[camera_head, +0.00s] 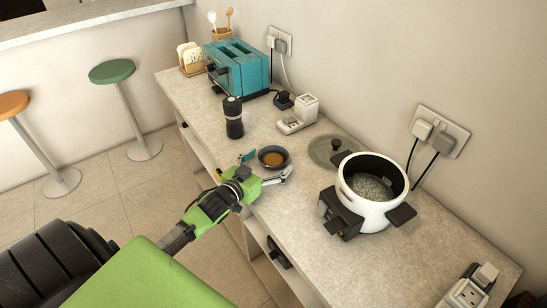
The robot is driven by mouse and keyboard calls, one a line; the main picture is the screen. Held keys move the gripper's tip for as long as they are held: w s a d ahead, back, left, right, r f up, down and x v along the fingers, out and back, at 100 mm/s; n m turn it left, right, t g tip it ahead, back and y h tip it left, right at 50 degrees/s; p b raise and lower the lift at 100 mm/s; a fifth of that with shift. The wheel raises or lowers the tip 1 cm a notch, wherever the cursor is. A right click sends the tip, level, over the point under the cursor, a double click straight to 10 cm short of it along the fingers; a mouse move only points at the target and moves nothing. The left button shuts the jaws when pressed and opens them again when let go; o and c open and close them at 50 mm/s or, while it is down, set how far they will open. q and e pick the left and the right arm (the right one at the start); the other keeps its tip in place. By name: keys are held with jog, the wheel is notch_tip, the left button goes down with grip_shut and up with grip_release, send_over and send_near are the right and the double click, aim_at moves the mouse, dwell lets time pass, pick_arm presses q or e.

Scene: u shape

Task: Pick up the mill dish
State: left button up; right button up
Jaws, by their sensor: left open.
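A small dark blue dish (263,151) with a brown filling sits on the speckled counter. A tall black mill (233,118) stands upright behind it and to the left, apart from it. My left gripper (266,167) is open at the near side of the dish, with one finger on the left and one on the right. I cannot tell whether the fingers touch the dish. The gripper holds nothing. My right gripper is not in view.
A white pot (368,207) stands to the right on the counter (440,250), with a glass lid (322,151) behind it. A teal toaster (240,68) and a white adapter (298,115) stand towards the wall. Stools (112,72) stand at the left.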

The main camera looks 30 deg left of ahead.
pick_arm(q)
jog(key=shift+w+f, duration=0.15)
jog(key=shift+w, duration=0.45)
jog(key=c, duration=1.3)
